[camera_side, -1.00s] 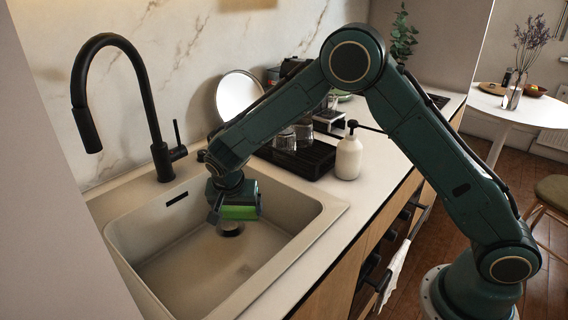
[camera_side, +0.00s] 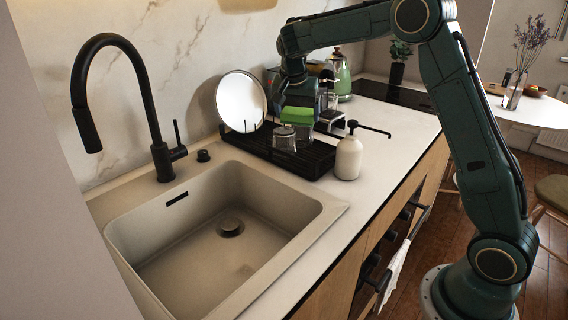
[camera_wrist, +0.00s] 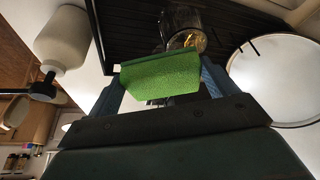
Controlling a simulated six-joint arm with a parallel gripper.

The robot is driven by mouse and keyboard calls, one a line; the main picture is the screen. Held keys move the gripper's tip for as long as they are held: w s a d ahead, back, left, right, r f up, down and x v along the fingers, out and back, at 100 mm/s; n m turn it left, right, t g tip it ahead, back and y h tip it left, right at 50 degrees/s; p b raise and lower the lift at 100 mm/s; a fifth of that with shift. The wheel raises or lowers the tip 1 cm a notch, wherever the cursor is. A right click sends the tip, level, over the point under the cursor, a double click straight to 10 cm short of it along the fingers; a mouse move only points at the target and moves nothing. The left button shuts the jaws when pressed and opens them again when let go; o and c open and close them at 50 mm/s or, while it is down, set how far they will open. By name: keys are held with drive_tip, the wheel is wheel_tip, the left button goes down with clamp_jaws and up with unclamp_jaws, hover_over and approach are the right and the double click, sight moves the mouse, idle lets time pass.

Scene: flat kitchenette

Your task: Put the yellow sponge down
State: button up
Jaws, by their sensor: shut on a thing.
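My gripper (camera_side: 298,98) is shut on the sponge (camera_side: 297,115), which shows only a green face; no yellow is visible. The sponge is held above the black drying rack (camera_side: 318,162), over or close to the glasses (camera_side: 284,139) standing there. In the wrist view the sponge (camera_wrist: 160,82) sits between the two fingers of my gripper (camera_wrist: 160,70). A glass (camera_wrist: 182,20) and the rack (camera_wrist: 125,30) show beyond it. The sponge looks apart from the rack; its exact gap to the glasses I cannot tell.
A round white plate (camera_side: 241,101) stands upright at the rack's left. Counter right of the bottle is clear.

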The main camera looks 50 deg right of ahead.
drive_tip(key=s+d+r+m+g, duration=0.2)
drive_tip(key=s+d+r+m, duration=0.25)
drive_tip(key=s+d, duration=0.55)
drive_tip(key=s+d+r+m+g, duration=0.25)
drive_tip(key=s+d+m, duration=0.25)
drive_tip(key=s+d, duration=0.4)
drive_tip(key=shift+t, duration=0.45)
wheel_tip(320, 180, down, 20)
drive_tip(key=shift+d+r, duration=0.1)
drive_tip(key=shift+f, duration=0.2)
drive_tip(key=o, duration=0.9)
drive_tip(key=shift+r, duration=0.1)
drive_tip(key=v, duration=1.2)
drive_tip(key=shift+r, duration=0.1)
